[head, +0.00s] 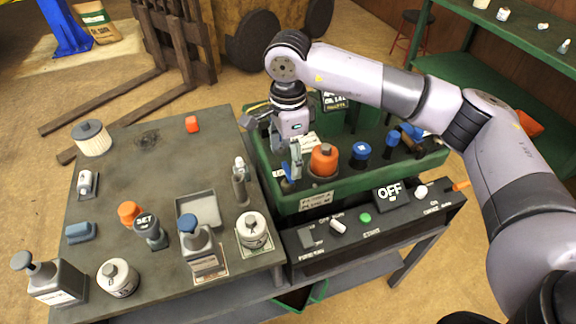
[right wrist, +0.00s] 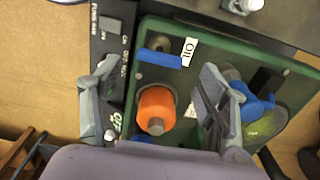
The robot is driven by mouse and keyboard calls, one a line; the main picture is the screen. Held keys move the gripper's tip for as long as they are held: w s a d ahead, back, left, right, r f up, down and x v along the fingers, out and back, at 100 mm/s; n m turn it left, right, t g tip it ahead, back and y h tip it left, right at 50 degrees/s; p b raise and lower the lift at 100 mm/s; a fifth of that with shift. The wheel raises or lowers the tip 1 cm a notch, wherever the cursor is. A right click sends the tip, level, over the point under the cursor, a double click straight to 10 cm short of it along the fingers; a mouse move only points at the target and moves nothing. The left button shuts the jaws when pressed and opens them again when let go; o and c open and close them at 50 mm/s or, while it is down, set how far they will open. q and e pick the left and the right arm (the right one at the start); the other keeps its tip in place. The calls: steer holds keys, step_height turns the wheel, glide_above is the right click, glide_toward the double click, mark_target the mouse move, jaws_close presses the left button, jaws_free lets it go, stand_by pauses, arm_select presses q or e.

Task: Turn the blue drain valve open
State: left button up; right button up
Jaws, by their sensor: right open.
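The blue drain valve (right wrist: 158,57) shows as a short blue bar at the edge of the green engine tray (head: 290,205), beside the orange filter (right wrist: 156,110). In the head view, the valve (head: 287,179) is partly hidden by my right gripper (head: 287,161). My right gripper is open and points down above the tray's left end. In the right wrist view, the fingers of the right gripper (right wrist: 158,70) are spread on either side of the valve's line. I cannot tell whether they touch it. My left gripper is out of view.
The orange filter (head: 323,160) and a blue cap (head: 361,150) stand close to the right of the gripper. A control box (head: 350,229) with an OFF sign (head: 390,193) runs along the tray's front. The grey workbench (head: 110,190) at left holds several bottles.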

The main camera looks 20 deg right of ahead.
mark_target(288, 170)
step_height(288, 170, up, 7)
stand_by(0.3)
stand_by(0.4)
